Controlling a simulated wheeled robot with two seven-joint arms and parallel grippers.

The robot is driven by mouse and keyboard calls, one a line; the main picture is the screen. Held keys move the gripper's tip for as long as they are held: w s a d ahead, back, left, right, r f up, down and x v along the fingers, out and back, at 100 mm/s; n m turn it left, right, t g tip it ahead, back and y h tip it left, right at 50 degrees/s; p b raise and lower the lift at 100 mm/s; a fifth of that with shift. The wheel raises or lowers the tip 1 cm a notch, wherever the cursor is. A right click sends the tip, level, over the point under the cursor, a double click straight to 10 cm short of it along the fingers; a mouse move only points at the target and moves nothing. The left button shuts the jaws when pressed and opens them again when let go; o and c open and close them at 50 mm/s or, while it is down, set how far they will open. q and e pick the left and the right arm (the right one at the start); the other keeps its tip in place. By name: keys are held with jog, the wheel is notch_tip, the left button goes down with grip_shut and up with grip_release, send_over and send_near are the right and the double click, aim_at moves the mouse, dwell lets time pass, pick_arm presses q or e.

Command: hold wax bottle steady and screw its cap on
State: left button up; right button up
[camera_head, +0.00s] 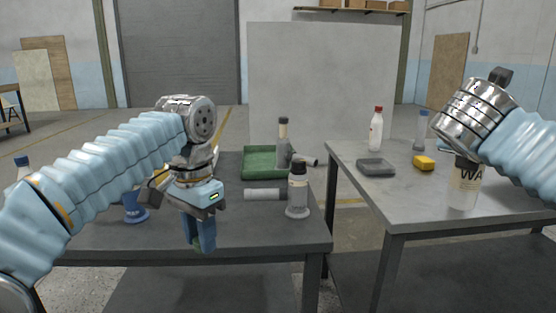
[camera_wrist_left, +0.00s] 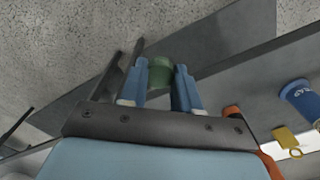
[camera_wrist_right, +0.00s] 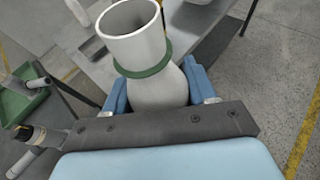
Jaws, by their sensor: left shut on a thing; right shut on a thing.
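My left gripper (camera_head: 199,234) hangs fingers down over the near part of the left table. It is shut on a green cap (camera_wrist_left: 160,72), which shows between its blue fingertips in the left wrist view. My right gripper (camera_wrist_right: 157,88) is shut on the white wax bottle (camera_wrist_right: 160,90). The bottle has a wide open mouth and a green ring around its neck. In the head view a pale bottle with "WA" on its label (camera_head: 463,193) shows below my right wrist, its top hidden. Cap and bottle are well apart.

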pick_arm(q)
jog(key=w+a+f+n, duration=0.1)
jog(key=a+f+n, duration=0.1)
jog(key=f, duration=0.9)
jog(key=w+a+f+n, duration=0.1)
jog(key=a+f+n, duration=0.1)
jog(key=f, duration=0.9)
jog(key=w+a+f+n, duration=0.1)
jog(key=a+f+n, duration=0.1)
jog(key=f, duration=1)
jog(key=shift+a+n, duration=0.3)
jog(key=shift+n, duration=0.2)
pick_arm(e)
jog(key=w+a+f+n+t+y, duration=0.1)
jog(key=a+f, duration=0.3)
jog(key=f, duration=0.9)
jog(key=a+f+n+y, duration=0.2)
jog(key=a+f, duration=0.3)
jog(key=f, duration=0.9)
jog(key=w+a+f+n+t+y, duration=0.1)
jog(key=a+f, duration=0.3)
jog(key=f, duration=1)
jog(key=shift+w+a+n+t+y, duration=0.3)
jog(key=shift+a+n+y, duration=0.05)
jog(key=shift+n+y, duration=0.05)
pick_arm(q)
jog(key=shift+w, duration=0.1)
